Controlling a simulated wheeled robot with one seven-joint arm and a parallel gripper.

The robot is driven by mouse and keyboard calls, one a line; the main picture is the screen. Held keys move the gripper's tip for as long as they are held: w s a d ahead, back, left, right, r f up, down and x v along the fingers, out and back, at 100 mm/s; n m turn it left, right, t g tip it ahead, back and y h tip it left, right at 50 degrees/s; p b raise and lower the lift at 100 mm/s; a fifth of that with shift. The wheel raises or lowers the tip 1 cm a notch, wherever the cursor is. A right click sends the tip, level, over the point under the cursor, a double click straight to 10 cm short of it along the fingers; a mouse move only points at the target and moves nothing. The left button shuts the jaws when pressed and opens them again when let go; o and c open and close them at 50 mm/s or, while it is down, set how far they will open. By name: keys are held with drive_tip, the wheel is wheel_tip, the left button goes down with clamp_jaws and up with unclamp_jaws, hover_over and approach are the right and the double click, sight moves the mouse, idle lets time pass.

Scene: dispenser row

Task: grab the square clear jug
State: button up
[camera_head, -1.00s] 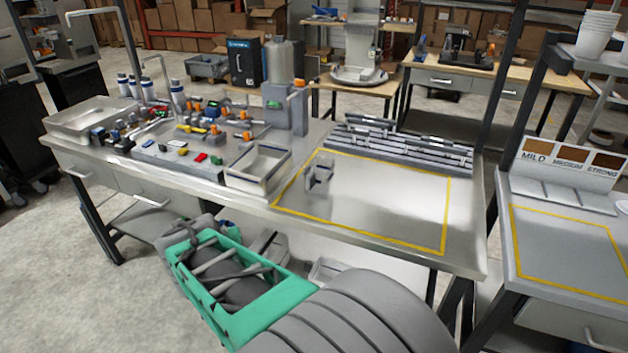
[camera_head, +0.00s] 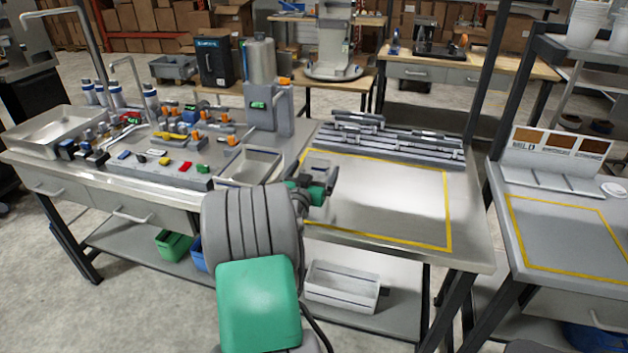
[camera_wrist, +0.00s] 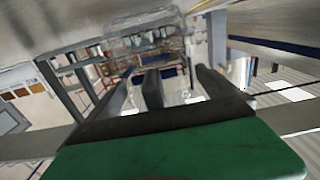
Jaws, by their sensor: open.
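The square clear jug (camera_head: 322,168) stands on the metal bench inside the left part of the yellow outline. It is see-through and partly covered by my gripper in the head view. My gripper (camera_head: 316,192) is at the jug's near side, low over the bench; whether it touches the jug cannot be told. In the wrist view a clear, glassy shape, which looks like the jug (camera_wrist: 143,38), shows beyond the fingers. My gripper (camera_wrist: 182,88) is open there, with nothing clearly between its fingers.
A metal tray (camera_head: 249,165) and a row of coloured dispensers (camera_head: 165,150) stand left of the outline. Grey stacked bars (camera_head: 390,140) lie behind it. The outlined area (camera_head: 385,195) to the right is clear. A white bin (camera_head: 342,290) sits on the lower shelf.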

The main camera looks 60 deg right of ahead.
drive_tip(key=c, duration=1.5)
